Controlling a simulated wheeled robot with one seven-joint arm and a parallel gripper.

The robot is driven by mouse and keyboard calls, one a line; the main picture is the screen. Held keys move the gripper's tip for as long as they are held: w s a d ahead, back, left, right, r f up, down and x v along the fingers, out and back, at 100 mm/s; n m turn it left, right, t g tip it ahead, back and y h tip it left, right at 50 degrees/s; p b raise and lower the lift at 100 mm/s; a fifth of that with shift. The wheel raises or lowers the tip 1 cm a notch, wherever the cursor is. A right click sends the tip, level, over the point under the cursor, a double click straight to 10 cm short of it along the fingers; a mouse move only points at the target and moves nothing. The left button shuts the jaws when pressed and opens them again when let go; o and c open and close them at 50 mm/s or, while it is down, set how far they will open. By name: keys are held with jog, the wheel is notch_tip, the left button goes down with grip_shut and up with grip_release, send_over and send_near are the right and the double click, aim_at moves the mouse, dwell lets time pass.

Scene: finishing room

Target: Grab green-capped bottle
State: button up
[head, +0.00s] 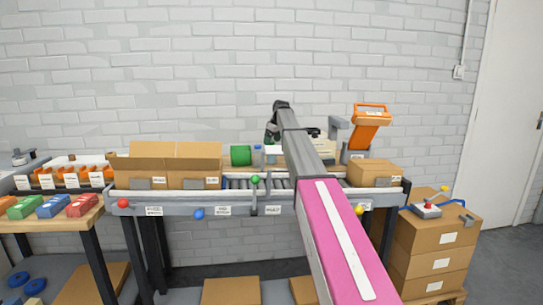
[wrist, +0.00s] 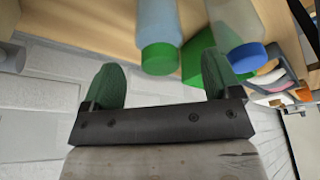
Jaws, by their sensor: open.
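The green-capped bottle, with a pale blue body and green cap (wrist: 160,57), shows cap-down in the wrist view, which looks inverted. My gripper (wrist: 161,70) is open, its two green fingers apart on either side of the cap in the picture. I see no clear contact with the bottle. In the head view my gripper (head: 271,134) is over the back of the conveyor bench, partly hidden by my arm. I cannot make out the green cap there.
A blue-capped bottle (wrist: 245,50) stands close beside it in the wrist view, with a green item (wrist: 197,58) between. An orange device (head: 369,122) is right.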

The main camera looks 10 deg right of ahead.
jog(key=x, duration=0.4)
jog(key=c, duration=1.1)
jog(key=shift+r, duration=0.1)
